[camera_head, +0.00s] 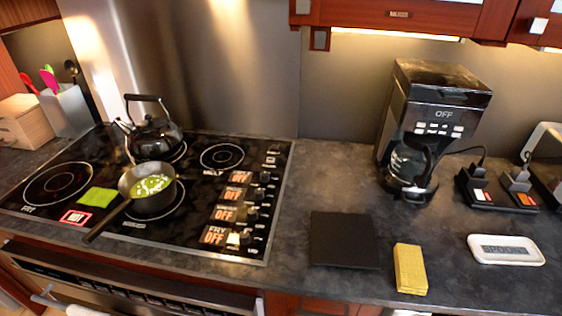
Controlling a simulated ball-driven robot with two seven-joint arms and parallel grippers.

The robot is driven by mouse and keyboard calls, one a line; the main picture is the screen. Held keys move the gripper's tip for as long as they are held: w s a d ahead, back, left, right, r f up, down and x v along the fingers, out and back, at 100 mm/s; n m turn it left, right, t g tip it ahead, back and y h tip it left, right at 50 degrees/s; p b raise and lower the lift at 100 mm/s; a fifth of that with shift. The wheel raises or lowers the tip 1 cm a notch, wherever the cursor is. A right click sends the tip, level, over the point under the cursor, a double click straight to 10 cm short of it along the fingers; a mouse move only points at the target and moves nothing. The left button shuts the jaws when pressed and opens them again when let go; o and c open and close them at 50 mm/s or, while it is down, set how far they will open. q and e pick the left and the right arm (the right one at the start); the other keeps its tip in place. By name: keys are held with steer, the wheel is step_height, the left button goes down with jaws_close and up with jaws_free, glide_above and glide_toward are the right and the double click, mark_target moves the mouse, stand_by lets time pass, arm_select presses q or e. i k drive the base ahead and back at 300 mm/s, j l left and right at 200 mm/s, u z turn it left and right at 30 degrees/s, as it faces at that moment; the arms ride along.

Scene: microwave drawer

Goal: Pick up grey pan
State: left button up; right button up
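The grey pan (148,201) sits on the black stovetop at the left, on the front middle burner. It holds green and white contents (151,185), and what looks like a utensil leans up out of it at its back left. Its dark handle (106,221) points toward the front left, reaching near the front edge of the stove. Neither of my grippers is clearly in view. A small grey and white shape at the bottom left edge is too cut off to identify.
A black kettle (153,138) stands just behind the pan. A green square (98,200) lies left of the handle. Cabinets overhang the back right.

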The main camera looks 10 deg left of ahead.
mark_target(157, 201)
steer(key=u, duration=1.45)
